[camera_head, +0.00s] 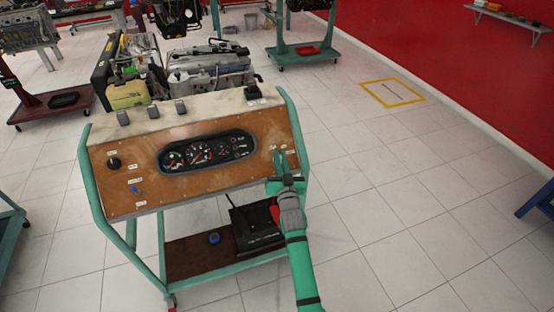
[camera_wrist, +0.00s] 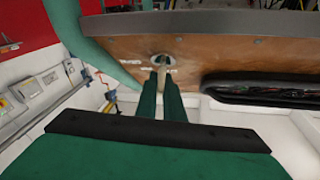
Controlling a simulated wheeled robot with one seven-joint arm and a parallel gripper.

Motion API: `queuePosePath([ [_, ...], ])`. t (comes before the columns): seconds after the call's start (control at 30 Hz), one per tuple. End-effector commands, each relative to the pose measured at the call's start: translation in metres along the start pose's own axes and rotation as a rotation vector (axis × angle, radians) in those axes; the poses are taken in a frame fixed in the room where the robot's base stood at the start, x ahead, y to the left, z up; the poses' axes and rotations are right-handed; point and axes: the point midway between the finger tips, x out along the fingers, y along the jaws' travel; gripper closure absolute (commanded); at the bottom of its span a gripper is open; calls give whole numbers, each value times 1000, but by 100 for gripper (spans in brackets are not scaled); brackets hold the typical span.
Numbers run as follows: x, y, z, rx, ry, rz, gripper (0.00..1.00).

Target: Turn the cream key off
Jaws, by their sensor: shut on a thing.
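The cream key (camera_wrist: 162,72) sits at a round metal lock (camera_wrist: 160,58) on the brown instrument panel (camera_wrist: 115,48). My gripper (camera_wrist: 163,80) is shut on the key, with its two green fingers on either side of it. In the head view my gripper (camera_head: 281,157) is at the right end of the panel (camera_head: 135,196), right of the gauge cluster. There the key and lock are hidden behind my fingers or too small to make out. I cannot read the key's switch position.
The gauge cluster (camera_head: 205,151) is left of my gripper. A green tube frame (camera_head: 298,130) runs close along the panel's right edge. A black battery (camera_head: 256,228) stands on the lower shelf below.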

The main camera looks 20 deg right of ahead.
Motion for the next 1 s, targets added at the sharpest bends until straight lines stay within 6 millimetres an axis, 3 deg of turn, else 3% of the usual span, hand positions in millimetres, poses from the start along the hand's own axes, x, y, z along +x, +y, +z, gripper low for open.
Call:
queuePosePath([
  [1.0, 0, -4, 2, -171, -2, -206, 100],
])
